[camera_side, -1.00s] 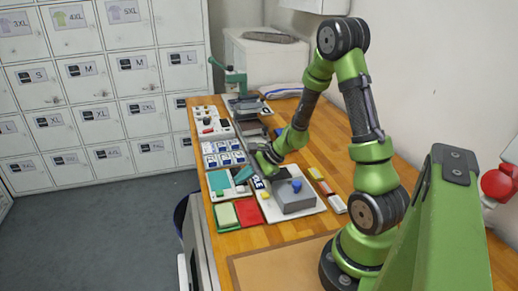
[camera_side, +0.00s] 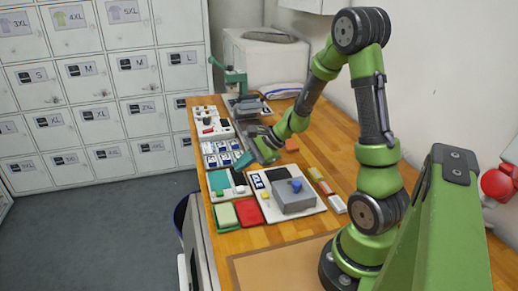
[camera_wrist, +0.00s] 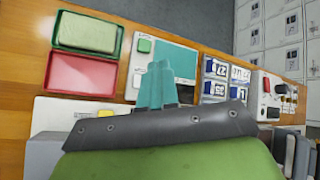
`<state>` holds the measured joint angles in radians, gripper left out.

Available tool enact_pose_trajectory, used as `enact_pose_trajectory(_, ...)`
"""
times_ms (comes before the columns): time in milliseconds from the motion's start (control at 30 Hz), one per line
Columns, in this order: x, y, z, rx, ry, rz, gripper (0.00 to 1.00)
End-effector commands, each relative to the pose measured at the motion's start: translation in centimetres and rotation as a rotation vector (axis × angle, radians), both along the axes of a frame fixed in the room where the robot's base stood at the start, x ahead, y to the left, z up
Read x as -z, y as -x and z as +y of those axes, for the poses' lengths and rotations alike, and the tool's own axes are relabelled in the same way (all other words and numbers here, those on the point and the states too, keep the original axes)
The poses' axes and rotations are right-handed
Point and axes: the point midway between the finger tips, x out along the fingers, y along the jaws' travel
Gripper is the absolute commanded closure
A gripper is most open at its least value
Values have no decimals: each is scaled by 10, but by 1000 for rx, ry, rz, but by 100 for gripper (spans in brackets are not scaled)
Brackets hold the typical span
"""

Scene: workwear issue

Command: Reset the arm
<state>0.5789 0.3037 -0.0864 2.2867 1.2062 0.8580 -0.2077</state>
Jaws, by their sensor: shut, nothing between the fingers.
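My gripper (camera_side: 244,160) hangs over the far-middle part of the wooden table, above the row of blue and white number tiles and the white panel with a teal area. In the wrist view its teal fingers (camera_wrist: 157,84) are together with nothing between them, in front of the teal-and-white panel (camera_wrist: 178,60). My arm is bent, with its elbow high above the table. The gap between the fingertips and the things below is hard to judge.
A grey block with a blue knob (camera_side: 293,196) stands on a white board. Red and green trays (camera_side: 248,212) lie at the near left edge. Number tiles (camera_side: 221,152), a control box (camera_side: 213,124) and a green press (camera_side: 236,82) stand farther back. The table's right side is mostly bare.

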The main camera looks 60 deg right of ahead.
Motion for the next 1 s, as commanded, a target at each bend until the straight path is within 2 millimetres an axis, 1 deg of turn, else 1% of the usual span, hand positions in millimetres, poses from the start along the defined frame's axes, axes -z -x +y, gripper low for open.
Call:
enact_pose_trajectory(233,1,2,1,-6,-3,10,100)
enact_pose_trajectory(300,6,8,6,-37,2,35,100)
enact_pose_trajectory(367,4,16,12,-89,24,51,100)
enact_pose_trajectory(467,-12,30,35,-247,108,60,100)
enact_pose_trajectory(500,-22,37,46,-325,158,56,100)
enact_pose_trajectory(600,-44,54,72,-513,296,41,100)
enact_pose_trajectory(700,-67,73,93,-693,459,12,100)
enact_pose_trajectory(800,-90,92,111,-854,638,-33,100)
enact_pose_trajectory(900,-112,108,123,-978,815,-93,100)
enact_pose_trajectory(1000,-131,121,133,-1059,959,-159,100)
